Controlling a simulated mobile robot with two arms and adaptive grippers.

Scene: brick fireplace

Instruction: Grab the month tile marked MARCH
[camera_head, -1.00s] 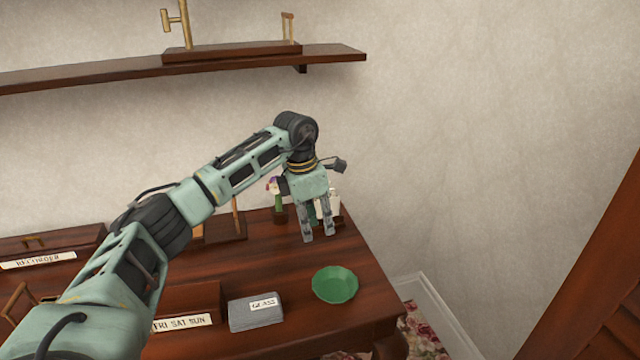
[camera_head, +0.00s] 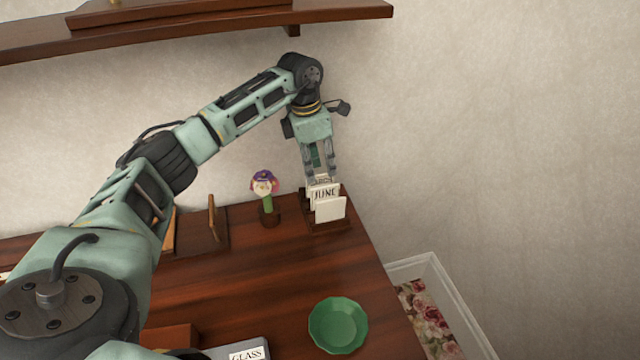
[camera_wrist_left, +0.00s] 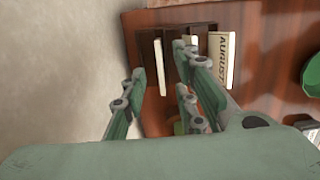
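Month tiles stand in a dark wooden rack (camera_head: 328,226) at the table's back right corner. A pale tile marked JUNE (camera_head: 325,193) shows behind a blank-faced front tile (camera_head: 331,210). Behind JUNE, the top of another tile (camera_head: 323,181) shows small lettering that seems to end in RCH; the rest is hidden. My left gripper (camera_head: 320,176) points down over this rear tile. In the left wrist view, its fingers (camera_wrist_left: 161,85) are open, one on each side of a thin pale tile (camera_wrist_left: 159,68), with gaps visible. A tile marked AUGUST (camera_wrist_left: 222,62) is farther right. My right gripper is not in view.
A figurine with a purple hat (camera_head: 265,190) stands left of the rack. A green bowl (camera_head: 338,325) and a block labelled GLASS (camera_head: 240,350) are nearer the front. A wall shelf (camera_head: 200,28) runs above. The middle of the table is clear.

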